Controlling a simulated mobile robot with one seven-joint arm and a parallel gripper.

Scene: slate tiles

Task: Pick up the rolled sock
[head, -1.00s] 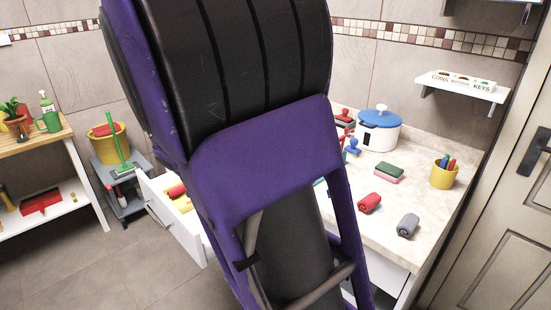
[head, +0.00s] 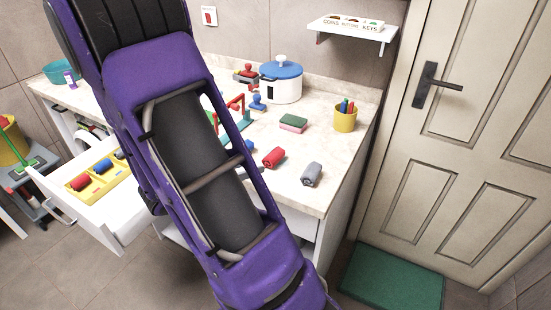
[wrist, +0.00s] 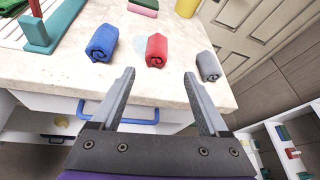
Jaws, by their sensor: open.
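Three rolled cloth pieces lie apart on the countertop: a blue roll (wrist: 102,42), a red roll (wrist: 157,50) and a grey roll (wrist: 208,66). I cannot tell which is a sock. The head view also shows the red roll (head: 273,157) and grey roll (head: 311,173); my arm covers most of the blue one. My gripper (wrist: 159,75) is open and empty before the counter's front edge, with the red roll ahead between its fingertips and the grey roll beyond the right finger.
An open drawer (head: 118,217) holds a yellow tray (head: 99,192) with several small rolls. On the countertop (head: 280,205) stand a white pot (head: 282,88), a sponge (head: 293,123), a yellow cup (head: 345,119) and a red rack. A blue drawer handle (wrist: 118,113) lies below my gripper.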

